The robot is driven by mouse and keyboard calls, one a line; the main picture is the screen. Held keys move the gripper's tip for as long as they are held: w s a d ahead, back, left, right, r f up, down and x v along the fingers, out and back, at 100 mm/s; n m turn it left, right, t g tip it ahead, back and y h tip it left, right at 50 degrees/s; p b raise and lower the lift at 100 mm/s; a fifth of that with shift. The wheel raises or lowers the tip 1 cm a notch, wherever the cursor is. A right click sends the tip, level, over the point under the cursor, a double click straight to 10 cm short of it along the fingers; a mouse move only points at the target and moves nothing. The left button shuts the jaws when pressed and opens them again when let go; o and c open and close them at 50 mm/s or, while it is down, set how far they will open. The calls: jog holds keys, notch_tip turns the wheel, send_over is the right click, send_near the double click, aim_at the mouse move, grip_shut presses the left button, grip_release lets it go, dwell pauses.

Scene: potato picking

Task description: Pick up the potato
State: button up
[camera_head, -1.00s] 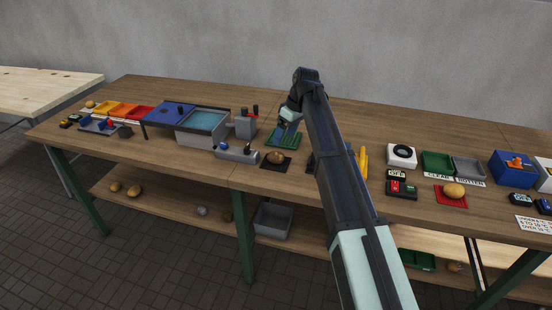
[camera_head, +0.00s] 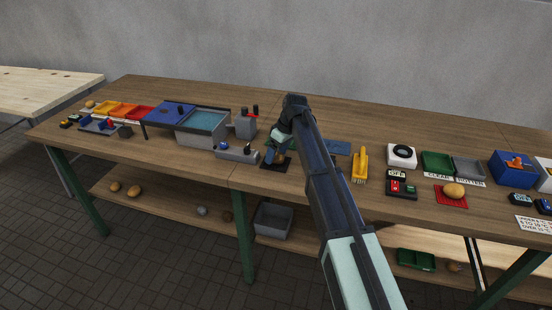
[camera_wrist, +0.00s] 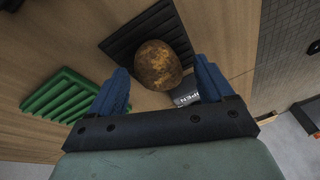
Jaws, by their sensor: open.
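A brown, dirt-mottled potato (camera_wrist: 160,58) lies on a black ribbed mat (camera_wrist: 122,42) in the wrist view. My gripper (camera_wrist: 160,68) is open, with its blue fingers to either side of the potato's near part and nothing held. A gap shows between each finger and the potato. In the head view my gripper (camera_head: 273,157) is low over the black mat (camera_head: 275,167) near the table's front edge, and it mostly hides the potato there.
A green ribbed rack (camera_wrist: 62,97) lies left of the mat in the wrist view. A grey device (camera_head: 236,152) stands close left of my gripper in the head view. A yellow fork-like tool (camera_head: 360,163) and another potato (camera_head: 453,190) on a red mat are to the right.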

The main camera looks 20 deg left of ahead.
aim_at(278, 153)
jog(key=c, duration=1.1)
jog(key=shift+r, duration=0.15)
jog(key=shift+r, duration=0.3)
jog(key=v, duration=0.2)
jog(key=a+v, duration=0.1)
jog(key=v, duration=0.2)
jog(key=a+v, duration=0.1)
jog(key=v, duration=0.2)
jog(key=shift+d+r, duration=0.1)
jog(key=shift+r, duration=0.35)
jog(key=shift+c, duration=0.2)
jog(key=w+d+m+t, duration=0.1)
jog(key=d+m, duration=0.4)
jog(key=d, duration=1.1)
jog(key=shift+w+f+m+t, duration=0.3)
jog(key=shift+w+m, duration=0.1)
jog(key=shift+w, duration=0.1)
